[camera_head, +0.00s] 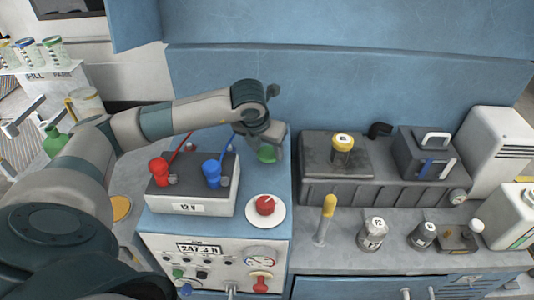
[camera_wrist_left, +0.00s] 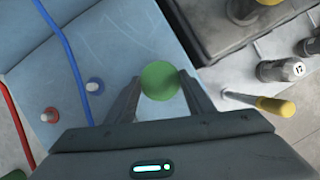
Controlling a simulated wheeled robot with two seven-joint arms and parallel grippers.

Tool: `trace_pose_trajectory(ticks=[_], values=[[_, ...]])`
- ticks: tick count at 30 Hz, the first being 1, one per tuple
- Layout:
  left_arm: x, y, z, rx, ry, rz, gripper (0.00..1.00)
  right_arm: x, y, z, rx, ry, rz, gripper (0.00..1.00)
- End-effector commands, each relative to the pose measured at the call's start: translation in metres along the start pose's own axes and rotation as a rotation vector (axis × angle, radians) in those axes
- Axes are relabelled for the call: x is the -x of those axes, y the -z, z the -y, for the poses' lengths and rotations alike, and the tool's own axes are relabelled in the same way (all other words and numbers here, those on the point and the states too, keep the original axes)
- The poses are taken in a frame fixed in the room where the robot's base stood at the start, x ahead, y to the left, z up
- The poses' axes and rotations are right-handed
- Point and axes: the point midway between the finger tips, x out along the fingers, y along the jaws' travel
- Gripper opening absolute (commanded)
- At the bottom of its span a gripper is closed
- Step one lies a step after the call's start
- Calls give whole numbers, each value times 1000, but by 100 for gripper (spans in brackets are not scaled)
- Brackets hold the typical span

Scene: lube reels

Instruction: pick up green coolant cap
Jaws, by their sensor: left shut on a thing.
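The green coolant cap (camera_wrist_left: 160,81) is a round green disc between the two fingers of my left gripper (camera_wrist_left: 157,95) in the left wrist view. The fingers touch it on both sides, and the gripper is shut on it. My right gripper is not in view.
A red knob (camera_head: 265,205) is nearer the front. A dark engine block (camera_head: 340,160) with a yellow cap stands to the right. A yellow-handled tool (camera_head: 328,207) stands upright on the grey counter.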

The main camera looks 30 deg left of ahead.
Motion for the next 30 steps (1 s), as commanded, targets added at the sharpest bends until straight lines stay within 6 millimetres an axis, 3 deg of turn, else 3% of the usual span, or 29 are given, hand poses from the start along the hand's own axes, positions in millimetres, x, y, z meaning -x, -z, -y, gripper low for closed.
trace_pose_trajectory(ticks=[2, 3, 9, 19, 30], values=[[16, -8, 1, 0, 2, 5, 24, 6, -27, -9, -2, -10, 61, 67], [19, -6, 11, -4, 6, 2, 24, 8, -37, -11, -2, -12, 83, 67], [46, -5, 50, -5, 6, 3, 24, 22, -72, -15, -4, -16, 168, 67], [79, -3, 100, -2, 3, 2, 24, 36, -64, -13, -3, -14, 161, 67], [87, -2, 113, 0, 0, 1, 24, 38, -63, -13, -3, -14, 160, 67]])
